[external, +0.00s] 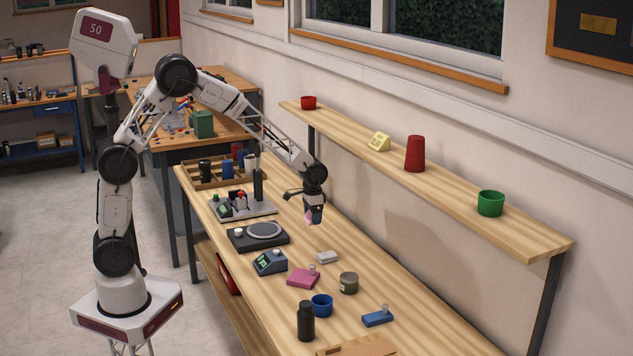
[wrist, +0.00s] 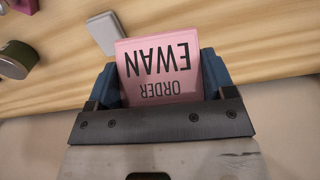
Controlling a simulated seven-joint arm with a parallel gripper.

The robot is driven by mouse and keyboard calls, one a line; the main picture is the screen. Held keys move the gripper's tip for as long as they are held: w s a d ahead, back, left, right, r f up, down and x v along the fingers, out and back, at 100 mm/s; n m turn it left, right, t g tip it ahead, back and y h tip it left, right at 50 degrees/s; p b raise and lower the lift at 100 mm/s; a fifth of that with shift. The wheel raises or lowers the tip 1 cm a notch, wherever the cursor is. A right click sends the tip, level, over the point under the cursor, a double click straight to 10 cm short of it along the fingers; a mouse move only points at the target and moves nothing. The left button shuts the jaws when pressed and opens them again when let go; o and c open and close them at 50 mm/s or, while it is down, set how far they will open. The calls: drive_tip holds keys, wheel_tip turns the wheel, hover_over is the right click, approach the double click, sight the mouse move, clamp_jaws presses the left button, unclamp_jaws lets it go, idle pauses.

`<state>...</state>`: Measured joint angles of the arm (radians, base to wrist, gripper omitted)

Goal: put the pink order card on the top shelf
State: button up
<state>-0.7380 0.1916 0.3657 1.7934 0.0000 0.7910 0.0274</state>
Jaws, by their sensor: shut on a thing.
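The pink order card (wrist: 158,60) is in the wrist view, with "ORDER EWAN" on it, upside down in the picture. My gripper (wrist: 160,82) is shut on it, with one blue finger at each side. In the external view my gripper (external: 313,212) hangs above the workbench, and only a small part of the pink card (external: 308,217) shows at its tip. The top shelf (external: 453,185) is the long wooden board along the wall, to the right of my gripper and higher up.
On the shelf stand a red cup (external: 308,102), a yellow block-like item (external: 379,141), a red tumbler (external: 414,154) and a green cup (external: 490,203), with bare gaps between them. The workbench below holds a black scale-like device (external: 258,236), a green jar (external: 348,283) and a black bottle (external: 306,321).

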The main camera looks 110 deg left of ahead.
wheel_tip(320, 180, up, 43)
drive_tip(key=shift+n, duration=0.4)
drive_tip(key=shift+w+d+f, duration=0.25)
drive_tip(key=shift+w+f, duration=0.3)
drive_tip(key=shift+f, duration=0.15)
drive_tip(key=shift+w+d+f, duration=0.25)
drive_tip(key=shift+w+f, duration=0.25)
drive_tip(key=shift+f, duration=0.15)
drive_tip(key=shift+w+d+f, duration=0.25)
drive_tip(key=shift+w+f, duration=0.3)
drive_tip(key=shift+f, duration=0.15)
hover_over(361, 136)
drive_tip(key=shift+s+f, duration=0.1)
drive_tip(key=shift+f, duration=0.65)
drive_tip(key=shift+f, duration=1.75)
drive_tip(key=shift+f, duration=0.1)
